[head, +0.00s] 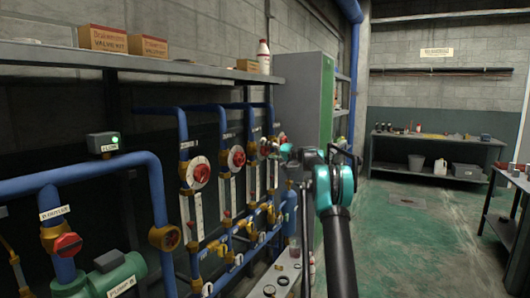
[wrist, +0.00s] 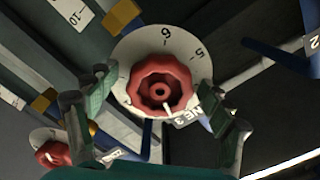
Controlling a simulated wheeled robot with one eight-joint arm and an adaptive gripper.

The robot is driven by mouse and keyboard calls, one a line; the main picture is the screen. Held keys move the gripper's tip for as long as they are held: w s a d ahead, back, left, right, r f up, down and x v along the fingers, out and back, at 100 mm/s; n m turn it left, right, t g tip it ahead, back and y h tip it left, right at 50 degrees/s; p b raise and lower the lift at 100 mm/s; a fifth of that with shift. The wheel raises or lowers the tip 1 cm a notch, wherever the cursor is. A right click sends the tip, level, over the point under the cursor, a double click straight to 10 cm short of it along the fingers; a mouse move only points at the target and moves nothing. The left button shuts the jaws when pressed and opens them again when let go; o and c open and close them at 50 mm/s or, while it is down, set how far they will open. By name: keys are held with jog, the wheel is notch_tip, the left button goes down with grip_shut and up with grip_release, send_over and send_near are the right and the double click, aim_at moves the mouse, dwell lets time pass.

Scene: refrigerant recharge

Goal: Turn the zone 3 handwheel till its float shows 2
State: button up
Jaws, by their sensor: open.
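The zone 3 handwheel (wrist: 160,86) is a red lobed knob on a white numbered dial (wrist: 128,50), facing my wrist camera. A partly covered tag (wrist: 188,119) beside it reads "NE 3". My gripper (wrist: 157,92) is open, with one finger to the left of the wheel and one to the right. I cannot tell whether either finger touches it. In the head view my gripper (head: 284,152) is at the far end of the row of handwheels, partly hiding the wheels there. The zone 3 float cannot be made out in either view.
Nearer red handwheels (head: 201,173) and (head: 238,157) sit on blue pipes along the wall. Another red wheel (wrist: 52,153) shows at the wrist view's lower left. A shelf (head: 150,65) runs above the pipes. Green floor (head: 420,235) is open to the right.

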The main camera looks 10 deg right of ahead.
jog(key=v, duration=1.2)
jog(key=s+a+f+g+h, duration=0.2)
jog(key=s+a+f, duration=0.25)
jog(key=s, duration=0.45)
jog(key=s+a+f+g+h, duration=0.1)
jog(key=s+a+f+h, duration=0.1)
jog(key=s+a+f, duration=0.5)
jog(key=s+a+f+g+h, duration=0.15)
jog(key=s+f, duration=0.25)
jog(key=s, duration=0.7)
jog(key=s+d+f+h, duration=0.2)
jog(key=s+f, duration=0.4)
jog(key=s, duration=0.5)
jog(key=s+d+f+g+h, duration=0.1)
jog(key=s+d+f+h, duration=0.1)
jog(key=s+f+h, duration=0.2)
jog(key=s+d+f+g+h, duration=0.1)
jog(key=s+d+f+h, duration=0.1)
jog(key=s+f, duration=0.8)
jog(key=s+h, duration=0.1)
jog(key=s, duration=0.8)
jog(key=shift+s+d+m, duration=0.2)
jog(key=shift+s+m, duration=0.1)
jog(key=shift+s, duration=0.1)
jog(key=shift+r, duration=0.1)
